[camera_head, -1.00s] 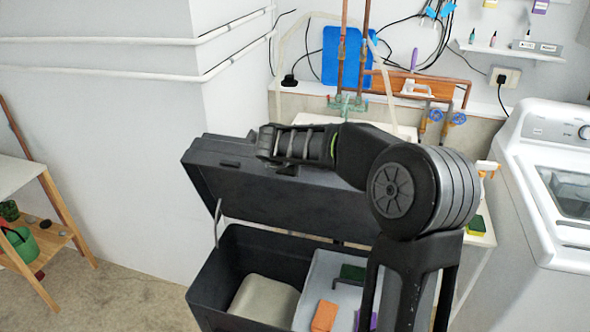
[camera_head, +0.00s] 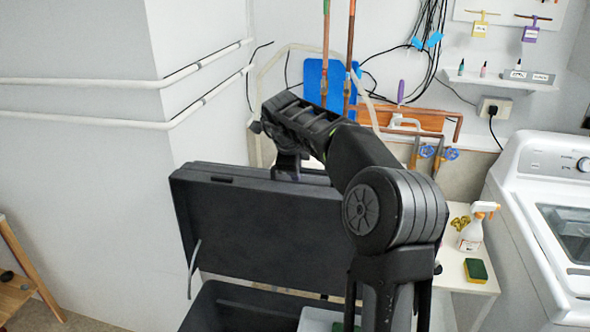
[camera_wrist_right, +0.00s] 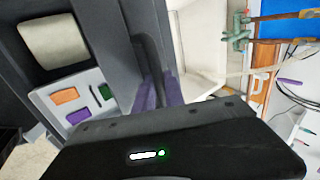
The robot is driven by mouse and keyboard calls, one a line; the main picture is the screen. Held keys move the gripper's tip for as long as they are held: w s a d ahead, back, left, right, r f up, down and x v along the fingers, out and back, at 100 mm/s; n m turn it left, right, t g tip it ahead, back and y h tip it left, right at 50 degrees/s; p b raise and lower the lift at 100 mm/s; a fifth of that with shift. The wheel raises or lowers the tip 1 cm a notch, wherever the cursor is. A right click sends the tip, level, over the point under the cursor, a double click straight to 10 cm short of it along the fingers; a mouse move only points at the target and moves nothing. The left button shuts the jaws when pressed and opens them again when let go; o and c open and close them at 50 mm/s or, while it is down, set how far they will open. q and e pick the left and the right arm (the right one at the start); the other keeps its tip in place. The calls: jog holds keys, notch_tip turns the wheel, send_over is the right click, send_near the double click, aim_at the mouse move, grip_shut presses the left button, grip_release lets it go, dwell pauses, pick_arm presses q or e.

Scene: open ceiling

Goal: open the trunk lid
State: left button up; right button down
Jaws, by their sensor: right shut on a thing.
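The trunk is a dark grey box (camera_head: 240,297) with its lid (camera_head: 250,220) raised and standing steeply, its inner face toward me. A metal stay shows at the lid's left side. My right gripper (camera_head: 287,170) is at the middle of the lid's upper edge, shut on it. In the right wrist view the fingers (camera_wrist_right: 160,92) close on the dark lid, and the open trunk shows beside it. The exact contact is partly hidden. My right arm covers the lid's right part. My left gripper is not in view.
A light tray (camera_wrist_right: 45,100) in the trunk holds an orange block (camera_wrist_right: 65,96), a purple block (camera_wrist_right: 78,115) and a green piece (camera_wrist_right: 105,91). A white side table (camera_head: 468,276) with a spray bottle (camera_head: 472,234) and a washing machine (camera_head: 540,220) stand right. Pipes and a wall are behind.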

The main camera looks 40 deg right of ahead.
jog(key=c, duration=1.9)
grip_release()
jog(key=shift+d+r, duration=0.1)
jog(key=shift+d, duration=0.2)
jog(key=shift+o, duration=1)
jog(key=shift+w+d, duration=0.15)
jog(key=shift+a+r, duration=0.25)
jog(key=b+v, duration=0.1)
jog(key=v, duration=0.6)
jog(key=shift+a, duration=0.15)
